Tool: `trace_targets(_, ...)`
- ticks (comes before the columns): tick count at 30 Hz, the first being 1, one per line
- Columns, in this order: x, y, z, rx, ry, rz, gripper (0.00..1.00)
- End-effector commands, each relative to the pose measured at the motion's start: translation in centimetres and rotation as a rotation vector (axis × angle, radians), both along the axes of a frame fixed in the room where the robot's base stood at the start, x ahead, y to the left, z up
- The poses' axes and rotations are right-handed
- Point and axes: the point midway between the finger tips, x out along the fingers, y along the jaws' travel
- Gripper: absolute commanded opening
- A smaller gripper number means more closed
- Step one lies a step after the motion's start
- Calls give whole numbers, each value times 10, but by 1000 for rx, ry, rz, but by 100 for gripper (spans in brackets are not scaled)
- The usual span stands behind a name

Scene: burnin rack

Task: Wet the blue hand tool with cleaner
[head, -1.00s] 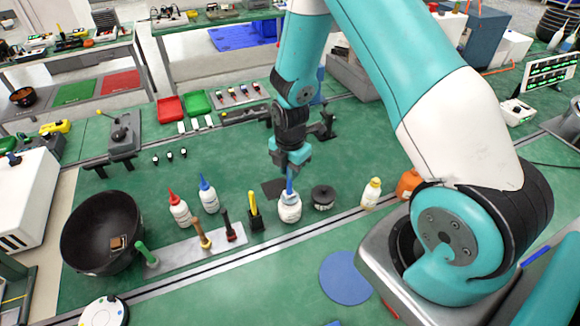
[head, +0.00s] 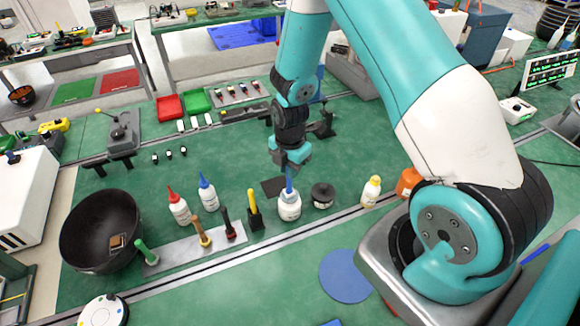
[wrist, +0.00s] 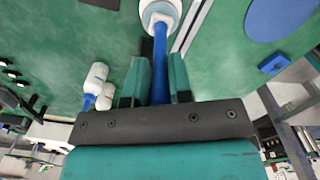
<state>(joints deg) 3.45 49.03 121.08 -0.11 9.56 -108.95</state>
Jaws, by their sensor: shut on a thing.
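The blue hand tool (head: 289,185) stands upright with its lower end in the mouth of a white jar (head: 289,207). My gripper (head: 290,163) is above the jar and shut on the top of the blue tool. In the wrist view the blue tool (wrist: 160,65) runs between my two green fingers (wrist: 160,82) to the white jar (wrist: 160,12). The tool's lower end is hidden inside the jar, so I cannot see whether it touches liquid.
Left are a yellow-handled tool in a black holder (head: 254,212), a plate with several upright tools (head: 165,258), two white bottles and a black bowl (head: 88,215).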

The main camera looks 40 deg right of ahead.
Motion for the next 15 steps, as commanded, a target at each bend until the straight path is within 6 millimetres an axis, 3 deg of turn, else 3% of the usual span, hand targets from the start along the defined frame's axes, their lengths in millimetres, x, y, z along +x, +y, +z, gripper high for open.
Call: trace_targets(15, 0, 0, -7, 0, 0, 0, 0)
